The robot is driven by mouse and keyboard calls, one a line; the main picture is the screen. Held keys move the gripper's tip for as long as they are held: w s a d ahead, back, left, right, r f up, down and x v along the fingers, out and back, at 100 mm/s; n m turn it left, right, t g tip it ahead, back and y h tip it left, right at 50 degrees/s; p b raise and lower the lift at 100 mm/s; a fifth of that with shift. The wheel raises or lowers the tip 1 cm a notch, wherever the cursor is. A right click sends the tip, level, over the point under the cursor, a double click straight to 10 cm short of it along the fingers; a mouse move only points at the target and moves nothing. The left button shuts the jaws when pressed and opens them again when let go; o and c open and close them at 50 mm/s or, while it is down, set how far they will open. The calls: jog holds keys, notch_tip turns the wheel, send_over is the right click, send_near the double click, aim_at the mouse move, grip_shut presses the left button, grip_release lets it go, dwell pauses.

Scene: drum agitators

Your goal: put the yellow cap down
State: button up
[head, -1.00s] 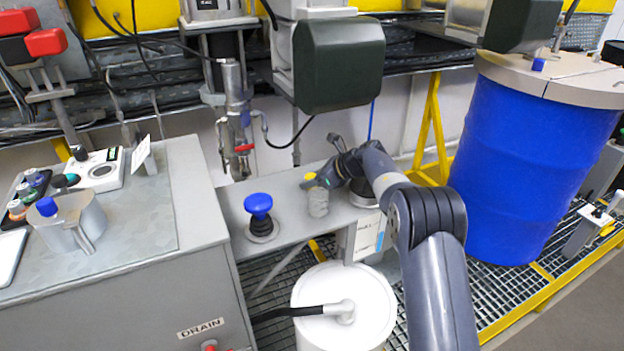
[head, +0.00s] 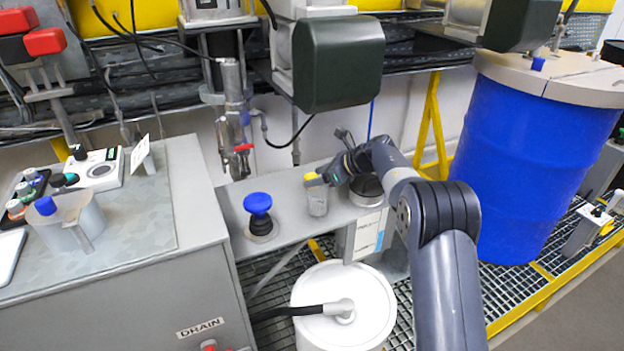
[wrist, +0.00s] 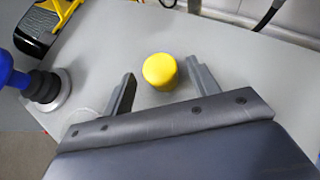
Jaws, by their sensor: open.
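The yellow cap (head: 311,177) is a short round cylinder on the grey shelf (head: 285,235). In the head view it shows just above the top of a clear jar (head: 317,203). In the wrist view the cap (wrist: 160,70) has bare grey shelf around it and seems to rest there; its underside is hidden. My gripper (wrist: 160,88) is open, with one finger on each side of the cap and visible gaps between. In the head view my gripper (head: 326,176) is low over the shelf, its fingers partly hidden by the cap and jar.
A blue knob (head: 258,208) on a black base stands left of the jar; it also shows in the wrist view (wrist: 25,80). A dark green box (head: 340,65) hangs above the shelf. A white lidded drum (head: 345,300) stands below in front. Bare shelf lies between knob and jar.

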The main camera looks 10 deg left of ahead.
aim_at(310, 176)
jog(key=v, duration=0.9)
jog(key=shift+d, duration=0.2)
jog(key=x, duration=1.2)
jog(key=shift+a, duration=0.25)
jog(key=shift+w+d+r, duration=0.1)
jog(key=shift+d+r, duration=0.55)
jog(key=shift+d, duration=0.25)
jog(key=shift+d+r, duration=0.65)
jog(key=shift+d, duration=0.25)
